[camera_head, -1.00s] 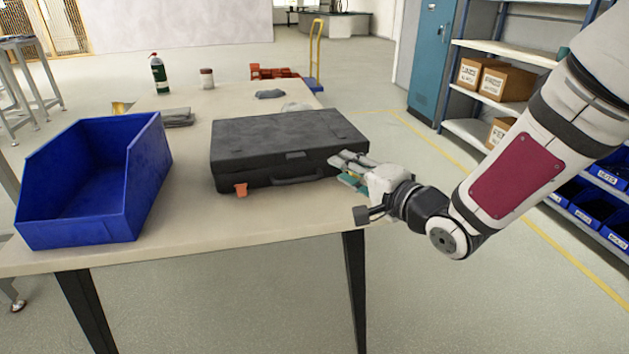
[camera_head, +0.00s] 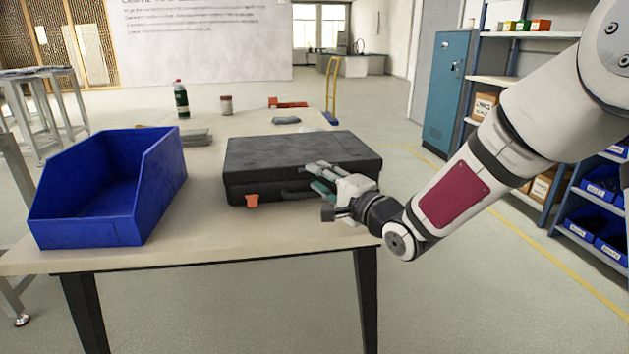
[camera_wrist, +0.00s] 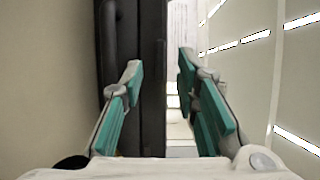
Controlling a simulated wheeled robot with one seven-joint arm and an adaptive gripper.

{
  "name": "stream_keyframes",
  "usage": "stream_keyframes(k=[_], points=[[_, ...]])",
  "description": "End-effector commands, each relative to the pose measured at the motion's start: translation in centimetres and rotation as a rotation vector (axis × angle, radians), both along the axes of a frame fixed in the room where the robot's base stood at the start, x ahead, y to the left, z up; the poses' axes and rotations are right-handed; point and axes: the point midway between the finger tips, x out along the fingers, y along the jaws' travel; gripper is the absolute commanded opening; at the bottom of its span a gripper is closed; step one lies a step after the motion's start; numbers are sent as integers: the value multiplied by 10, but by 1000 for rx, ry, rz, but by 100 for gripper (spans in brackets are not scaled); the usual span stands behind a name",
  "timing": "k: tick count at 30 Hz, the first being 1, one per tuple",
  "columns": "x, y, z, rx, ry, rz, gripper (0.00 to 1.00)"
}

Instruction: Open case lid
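The black case (camera_head: 300,153) lies flat on the table with its lid down. An orange latch (camera_head: 252,200) shows low on its front left, and a dark handle (camera_head: 292,193) lies along the front, partly covered by my gripper. My gripper (camera_head: 314,177) is at the right half of the case front, fingers pointing left. In the wrist view my gripper (camera_wrist: 160,65) is open and empty, with teal pads apart. One finger overlaps the dark case front (camera_wrist: 152,120); the other is beyond the lid edge. Contact with the case cannot be told. Any right latch is hidden.
A large blue bin (camera_head: 90,215) stands left of the case on the table (camera_head: 215,245). Shelving with blue bins stands right. Bare tabletop lies before the case.

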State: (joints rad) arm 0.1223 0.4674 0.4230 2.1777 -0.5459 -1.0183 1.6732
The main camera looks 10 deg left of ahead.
Motion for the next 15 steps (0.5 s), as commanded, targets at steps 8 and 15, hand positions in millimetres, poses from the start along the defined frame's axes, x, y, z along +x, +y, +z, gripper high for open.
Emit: stream_keyframes(k=[8, 15], points=[[18, 16, 0, -1, -2, 1, 28], [19, 17, 0, -1, 0, 0, 28]])
